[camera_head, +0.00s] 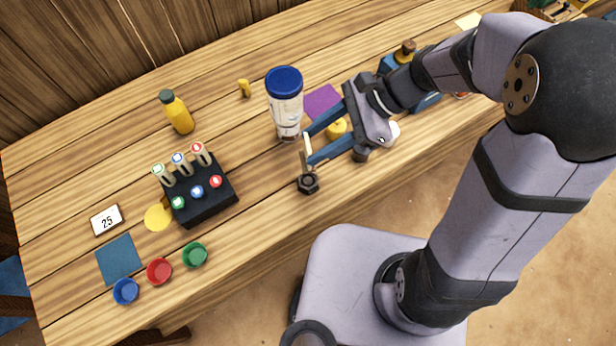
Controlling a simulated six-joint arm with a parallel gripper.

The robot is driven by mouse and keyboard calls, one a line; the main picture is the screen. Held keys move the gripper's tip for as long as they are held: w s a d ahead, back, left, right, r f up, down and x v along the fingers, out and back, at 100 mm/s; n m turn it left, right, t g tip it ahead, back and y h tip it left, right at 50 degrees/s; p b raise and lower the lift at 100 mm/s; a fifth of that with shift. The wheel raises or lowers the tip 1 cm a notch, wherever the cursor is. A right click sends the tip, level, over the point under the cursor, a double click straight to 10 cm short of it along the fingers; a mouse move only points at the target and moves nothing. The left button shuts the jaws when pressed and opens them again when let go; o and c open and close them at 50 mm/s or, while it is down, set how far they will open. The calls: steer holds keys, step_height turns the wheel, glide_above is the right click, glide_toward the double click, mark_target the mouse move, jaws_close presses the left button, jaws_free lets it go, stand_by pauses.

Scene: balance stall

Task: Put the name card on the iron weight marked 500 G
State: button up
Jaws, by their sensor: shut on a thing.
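My gripper (308,148) is shut on a thin, pale piece (307,147), seen nearly edge-on between the blue fingertips; it looks like the name card, though no writing on it can be read. A dark six-sided iron weight (308,184) stands on the table just below the gripper in the picture, and its marking is too small to read. The held card appears above the weight; whether they touch cannot be told. Another small dark piece (360,155) sits partly behind the gripper.
A clear jar with blue lid (285,95) stands close left of the gripper. A yellow piece (337,129) and purple mat (322,101) lie behind it. A black rack (208,212), card reading 25 (107,220), yellow bottle (177,111) and coloured cups (159,271) are left.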

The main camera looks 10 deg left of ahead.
steer(key=shift+f, duration=0.15)
steer(key=shift+f, duration=4.85)
steer(key=shift+f, duration=0.2)
steer(key=o, duration=1.4)
steer(key=shift+c, duration=0.2)
steer(key=shift+r, duration=0.2)
steer(key=shift+w+d+r, duration=0.1)
steer(key=b+v, duration=0.1)
steer(key=v, duration=1)
steer(key=shift+d+r, duration=0.25)
steer(key=shift+d, duration=0.05)
